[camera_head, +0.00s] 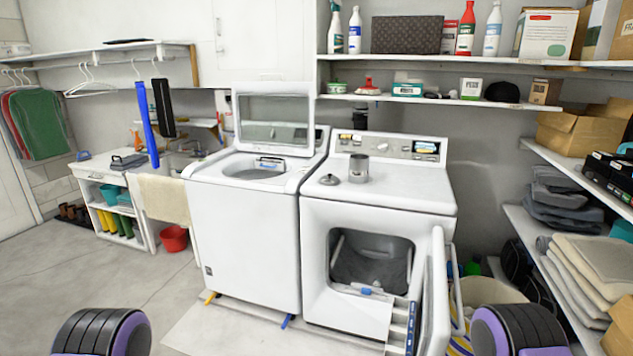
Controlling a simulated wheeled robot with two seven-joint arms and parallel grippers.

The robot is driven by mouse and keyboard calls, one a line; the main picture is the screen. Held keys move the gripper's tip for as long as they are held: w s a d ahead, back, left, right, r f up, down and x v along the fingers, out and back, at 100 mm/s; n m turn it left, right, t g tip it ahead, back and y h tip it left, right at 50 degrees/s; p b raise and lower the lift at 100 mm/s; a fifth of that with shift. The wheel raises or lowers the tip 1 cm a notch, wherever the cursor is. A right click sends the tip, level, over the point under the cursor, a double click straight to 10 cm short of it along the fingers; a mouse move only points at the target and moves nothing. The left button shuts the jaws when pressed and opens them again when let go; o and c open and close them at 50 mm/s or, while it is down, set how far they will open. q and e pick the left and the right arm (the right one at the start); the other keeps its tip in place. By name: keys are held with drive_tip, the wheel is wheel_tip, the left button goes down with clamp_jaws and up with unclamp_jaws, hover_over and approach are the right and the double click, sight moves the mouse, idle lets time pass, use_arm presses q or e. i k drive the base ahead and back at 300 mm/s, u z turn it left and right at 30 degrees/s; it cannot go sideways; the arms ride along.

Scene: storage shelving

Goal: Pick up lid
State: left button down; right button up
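A small grey metal lid (329,179) with a knob on top lies on the white top of the right-hand machine (420,190), near its left edge. A grey cylindrical canister (359,168) stands upright just right of the lid and a little behind it. They are close together, and I cannot tell whether they touch. Neither gripper shows. Only rounded black and purple parts of my arms are at the bottom left and bottom right.
The right-hand machine's front door (437,290) hangs open. The washer (245,230) beside it has its top lid (274,118) raised, left of the small lid. A loaded shelf (430,101) runs above and behind. The machine top's right part is clear.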

sight(359, 164)
drive_tip(key=u, duration=0.6)
drive_tip(key=i, duration=0.8)
drive_tip(key=u, duration=0.55)
drive_tip(key=i, duration=0.95)
drive_tip(key=z, duration=0.4)
